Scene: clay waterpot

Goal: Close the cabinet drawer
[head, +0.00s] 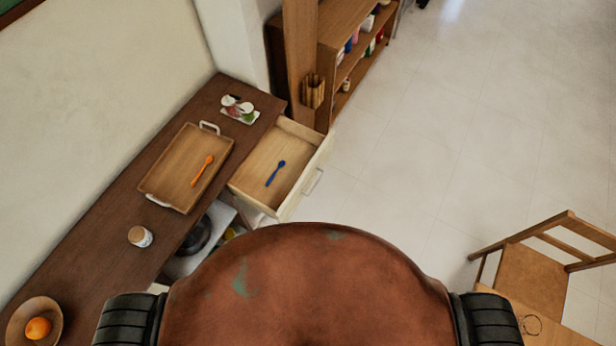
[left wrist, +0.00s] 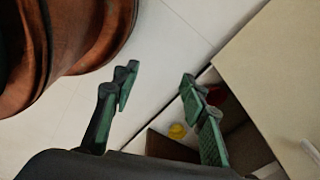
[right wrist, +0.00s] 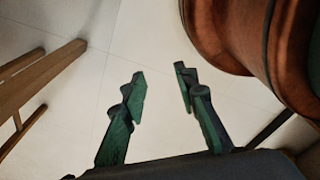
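The cabinet drawer (head: 277,173) is pulled out from under the dark wooden counter (head: 95,226) in the head view. A blue spoon (head: 275,173) lies inside it, and a pale handle (head: 313,181) is on its front. My left gripper (left wrist: 158,88) is open and empty in the left wrist view, with a large pale panel (left wrist: 275,75) to its right that may be part of the drawer. My right gripper (right wrist: 160,82) is open and empty above the floor. Neither gripper shows in the head view.
A wooden tray (head: 170,190) with an orange spoon (head: 202,170), a jar (head: 140,237) and a bowl (head: 20,328) with an orange stand on the counter. A shelf (head: 350,50) stands behind the drawer. A wooden chair (head: 540,275) is at the right. The floor (head: 430,130) between is clear.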

